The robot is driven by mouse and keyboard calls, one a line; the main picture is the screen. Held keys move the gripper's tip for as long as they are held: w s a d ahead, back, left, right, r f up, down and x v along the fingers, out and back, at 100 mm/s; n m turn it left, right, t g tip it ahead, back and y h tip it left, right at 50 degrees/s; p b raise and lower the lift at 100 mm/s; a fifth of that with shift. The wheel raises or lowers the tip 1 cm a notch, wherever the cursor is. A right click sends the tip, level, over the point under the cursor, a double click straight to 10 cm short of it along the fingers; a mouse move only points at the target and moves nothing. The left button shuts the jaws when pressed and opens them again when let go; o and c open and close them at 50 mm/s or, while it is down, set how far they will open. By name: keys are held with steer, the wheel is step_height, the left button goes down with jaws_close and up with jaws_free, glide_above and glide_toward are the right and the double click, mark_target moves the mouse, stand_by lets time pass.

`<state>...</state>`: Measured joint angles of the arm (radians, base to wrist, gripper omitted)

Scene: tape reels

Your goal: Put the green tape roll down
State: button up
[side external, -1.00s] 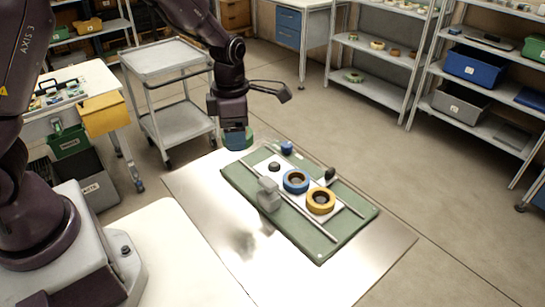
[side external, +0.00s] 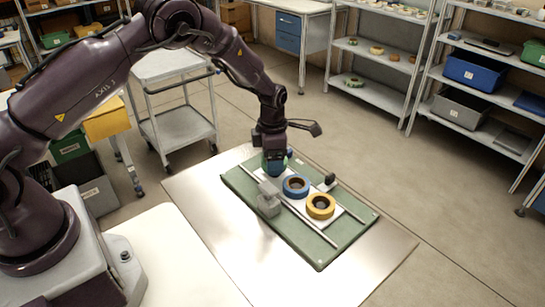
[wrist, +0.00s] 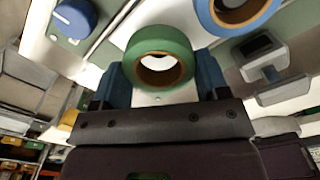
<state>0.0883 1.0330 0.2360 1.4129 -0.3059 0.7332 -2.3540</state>
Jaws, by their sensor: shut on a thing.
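The green tape roll (wrist: 138,45) is between the blue fingers of my gripper (wrist: 161,82) in the wrist view, with pale surface showing through its hole. My gripper (side external: 275,168) is shut on it. In the side view the roll is mostly hidden behind the fingers. My gripper is low over the far left end of the white strip on the green board (side external: 318,252), and I cannot tell whether the roll touches the strip. The blue tape roll (side external: 287,187) and yellow tape roll (side external: 312,211) lie flat on the strip, towards the near right.
A grey block fixture (side external: 268,204) stands on the board's left side. A dark knob (side external: 330,179) is on its right. A blue knob (wrist: 75,18) shows in the wrist view. The metal tabletop (side external: 232,240) is bare in front. Shelves and a trolley stand behind.

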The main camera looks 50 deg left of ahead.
steer(key=shift+f, duration=0.6)
steer(key=o, duration=0.9)
